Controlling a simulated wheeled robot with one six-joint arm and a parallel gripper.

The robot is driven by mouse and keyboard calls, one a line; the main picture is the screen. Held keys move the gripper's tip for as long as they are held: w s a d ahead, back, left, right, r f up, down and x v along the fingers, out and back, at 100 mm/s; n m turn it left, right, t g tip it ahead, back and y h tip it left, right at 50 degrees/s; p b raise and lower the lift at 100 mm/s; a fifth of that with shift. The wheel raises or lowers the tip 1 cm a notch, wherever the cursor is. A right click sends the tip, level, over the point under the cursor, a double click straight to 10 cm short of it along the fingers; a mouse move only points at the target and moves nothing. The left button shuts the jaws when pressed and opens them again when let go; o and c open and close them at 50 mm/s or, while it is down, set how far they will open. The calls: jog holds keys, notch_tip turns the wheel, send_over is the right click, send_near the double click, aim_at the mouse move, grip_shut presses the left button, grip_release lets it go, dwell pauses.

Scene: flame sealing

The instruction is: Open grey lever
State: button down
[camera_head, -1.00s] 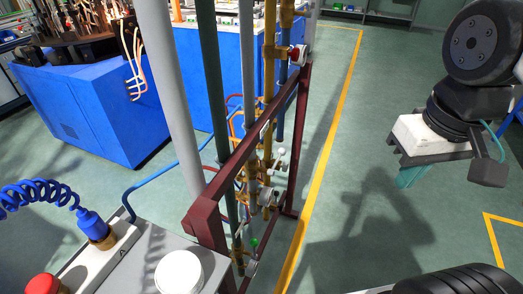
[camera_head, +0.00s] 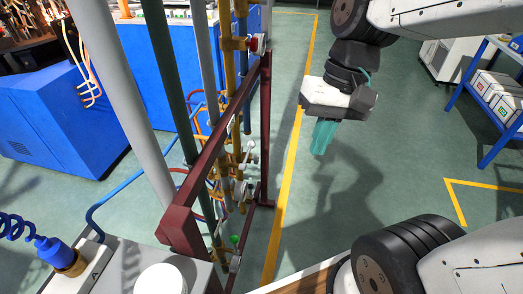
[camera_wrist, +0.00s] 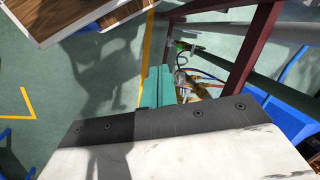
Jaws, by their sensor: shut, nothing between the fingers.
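My gripper (camera_head: 321,138) has teal fingers that are shut and empty. In the head view it hangs over the floor to the right of the pipe rack, apart from it. Small pale grey-white levers (camera_head: 250,152) sit on the pipes inside the dark red frame. Which of them is the grey lever I cannot tell. A green-tipped valve handle (camera_head: 234,239) is lower down. In the wrist view the gripper fingers (camera_wrist: 158,80) point towards the pipe valves, and a pale valve part (camera_wrist: 181,61) shows just beyond them, near the green handle (camera_wrist: 184,46).
The dark red frame (camera_head: 209,155) stands around the vertical pipes, left of my gripper. Blue cabinets (camera_head: 155,65) stand behind it. A blue shelf (camera_head: 490,105) is at the right. The green floor between rack and shelf is clear, with yellow lines.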

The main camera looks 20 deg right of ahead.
jog(key=w+f+m+y, duration=0.5)
jog(key=w+f, duration=0.1)
jog(key=w, duration=0.3)
jog(key=w+f+m+y, duration=0.4)
jog(key=w+f+m, duration=0.15)
jog(key=w, duration=0.35)
jog(key=m+t+y, duration=0.2)
jog(key=m+t, duration=0.3)
jog(key=m, duration=0.1)
send_near(247, 155)
notch_tip(247, 155, up, 4)
jog(key=s+d, duration=0.2)
jog(key=s, duration=0.1)
jog(key=w+d+f+m+t, duration=0.2)
jog(key=d+f+m+t, duration=0.2)
jog(key=f, duration=0.7)
jog(key=shift+w+d+m+t+h, duration=0.25)
jog(key=shift+d+m+t+h, duration=0.15)
jog(key=shift+d+m, duration=0.3)
jog(key=shift+a+f, duration=0.1)
jog(key=w+a+r, duration=0.1)
jog(key=w+a, duration=0.5)
jog(key=a, duration=0.3)
jog(key=shift+a+r, duration=0.2)
jog(key=shift+a, duration=0.2)
